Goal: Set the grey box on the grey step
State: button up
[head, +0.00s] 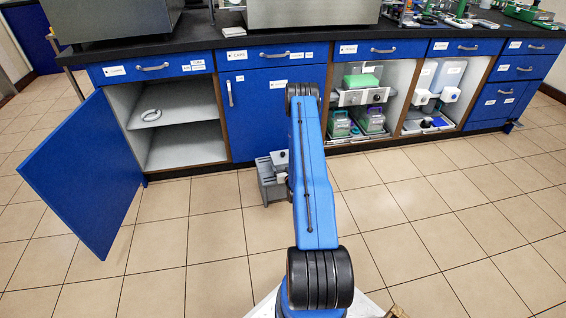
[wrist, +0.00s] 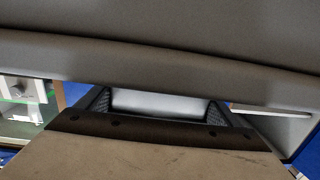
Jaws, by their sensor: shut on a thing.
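In the head view, a small grey block with a stepped shape (head: 268,184) stands on the floor in front of the blue cabinets. A grey piece with white parts (head: 279,158) shows at its top, partly behind my arm. I cannot tell clearly where the box ends and the step begins. My gripper is hidden behind my blue arm in the head view. In the wrist view, my gripper (wrist: 160,108) has its two dark textured fingers either side of a pale grey piece (wrist: 160,101), apparently part of the grey box. A broad grey surface fills the top of that view.
Open bays at the right hold green-topped containers (head: 370,120) and white equipment. A dark worktop (head: 210,45) runs above. The tiled floor is clear on both sides.

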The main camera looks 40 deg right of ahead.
jog(key=shift+f, duration=0.15)
jog(key=o, duration=1.3)
jog(key=shift+o, duration=0.2)
jog(key=shift+r, duration=0.2)
jog(key=shift+s+a, duration=0.15)
jog(key=shift+s, duration=0.1)
jog(key=v, duration=1.1)
jog(key=shift+s, duration=0.15)
jog(key=shift+a, duration=0.1)
